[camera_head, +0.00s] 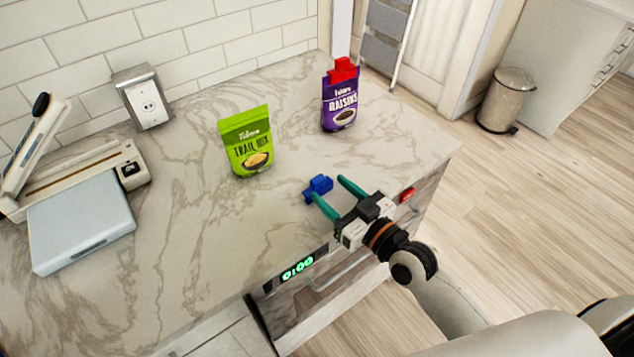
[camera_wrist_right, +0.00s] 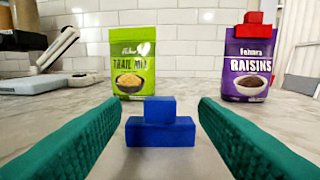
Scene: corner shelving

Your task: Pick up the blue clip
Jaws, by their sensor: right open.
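The blue clip (camera_head: 318,188) lies on the marble counter near its front edge. It is a small stepped block, and it also shows in the right wrist view (camera_wrist_right: 160,130), centred between the fingers. My right gripper (camera_head: 328,194) is open, with its two teal fingers pointing at the clip from the front. In the right wrist view the fingers stand on either side of the clip with a gap to each. My left gripper is not in view.
A green trail mix bag (camera_head: 247,142) stands behind the clip to the left. A purple raisins bag (camera_head: 341,104) with a red clip (camera_head: 343,70) on top stands at the back right. A sealer-like appliance (camera_head: 83,218) sits at the left. The counter around the clip is clear.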

